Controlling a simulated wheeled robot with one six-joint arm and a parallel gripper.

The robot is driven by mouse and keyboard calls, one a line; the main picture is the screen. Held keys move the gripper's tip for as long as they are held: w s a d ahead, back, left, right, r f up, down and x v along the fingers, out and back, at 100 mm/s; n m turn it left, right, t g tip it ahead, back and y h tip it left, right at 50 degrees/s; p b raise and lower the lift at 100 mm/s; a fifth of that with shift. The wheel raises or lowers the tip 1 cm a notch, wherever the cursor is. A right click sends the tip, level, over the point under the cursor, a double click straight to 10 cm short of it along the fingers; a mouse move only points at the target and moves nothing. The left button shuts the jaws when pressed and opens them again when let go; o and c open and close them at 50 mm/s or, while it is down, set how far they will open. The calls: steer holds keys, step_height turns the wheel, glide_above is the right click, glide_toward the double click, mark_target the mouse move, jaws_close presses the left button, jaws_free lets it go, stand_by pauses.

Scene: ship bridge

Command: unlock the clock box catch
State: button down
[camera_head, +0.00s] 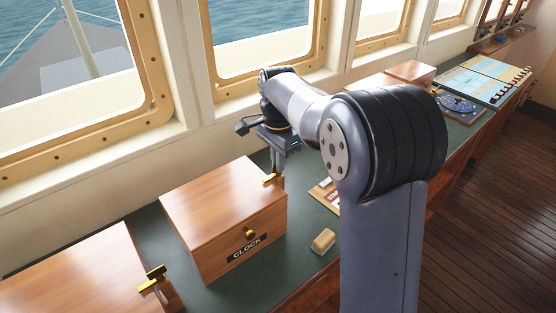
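The clock box (222,215) is a wooden box with a dark "CLOCK" label and a round brass knob (250,234) on its front. A small brass catch (270,179) sits at its right upper edge. My gripper (277,176) points down at that edge, beside or touching the catch; I cannot tell which. The fingertips are small and partly hidden, so their opening does not show. The box lid looks closed.
Another wooden box (75,272) with a brass catch (153,278) stands at the lower left. A small wooden block (322,241) and a partly hidden labelled board (328,196) lie on the green counter (295,262). Windows (262,35) line the back; a chart board (484,79) lies far right.

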steer(key=shift+n, duration=0.3)
steer(key=n+p, duration=0.1)
steer(key=n, duration=0.2)
steer(key=shift+r+p, duration=0.1)
steer(key=shift+p, duration=0.25)
steer(key=n+p, duration=0.1)
steer(key=n, duration=0.4)
steer(key=shift+n, duration=0.4)
steer(key=n+p, duration=0.1)
steer(key=n, duration=0.3)
steer(key=shift+n, duration=0.3)
steer(key=shift+n+p, duration=0.35)
steer(key=shift+n, duration=1.55)
steer(key=c, duration=1.6)
jaws_free()
